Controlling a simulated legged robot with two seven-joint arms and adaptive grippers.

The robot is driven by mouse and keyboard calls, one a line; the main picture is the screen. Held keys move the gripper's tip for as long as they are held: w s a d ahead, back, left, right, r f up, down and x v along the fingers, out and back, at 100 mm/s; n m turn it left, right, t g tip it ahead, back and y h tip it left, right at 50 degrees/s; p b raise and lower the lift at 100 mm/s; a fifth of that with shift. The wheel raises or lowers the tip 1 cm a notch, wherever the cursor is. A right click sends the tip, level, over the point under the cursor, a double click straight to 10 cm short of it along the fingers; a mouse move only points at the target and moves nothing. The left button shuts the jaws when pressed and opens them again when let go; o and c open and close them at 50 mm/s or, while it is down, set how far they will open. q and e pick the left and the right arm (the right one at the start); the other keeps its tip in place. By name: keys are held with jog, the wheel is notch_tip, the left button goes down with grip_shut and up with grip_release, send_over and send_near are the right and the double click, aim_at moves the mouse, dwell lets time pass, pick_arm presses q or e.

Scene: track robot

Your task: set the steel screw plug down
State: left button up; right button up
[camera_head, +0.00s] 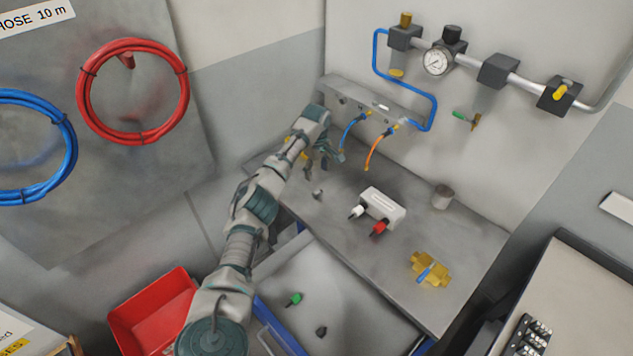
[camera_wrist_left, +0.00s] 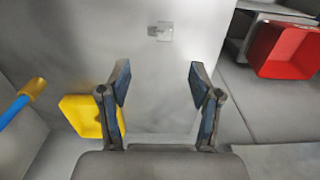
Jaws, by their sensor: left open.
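A small grey metal piece, which looks like the steel screw plug (camera_head: 318,194), lies on the grey bench top (camera_head: 335,225) near its left end. It also shows in the left wrist view as a small pale steel piece (camera_wrist_left: 160,32), ahead of the fingers. My left gripper (camera_head: 317,168) is just behind the plug in the head view, apart from it. In the left wrist view the two fingers (camera_wrist_left: 158,85) are spread with nothing between them. My right gripper is not in view.
A white block (camera_head: 382,204) with white and red plugs, a steel cylinder (camera_head: 443,196) and a brass fitting (camera_head: 430,268) stand on the bench. Blue and orange hoses (camera_head: 372,152) hang near the gripper.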

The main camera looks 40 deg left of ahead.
pick_arm(q)
jog(key=shift+r, duration=1.35)
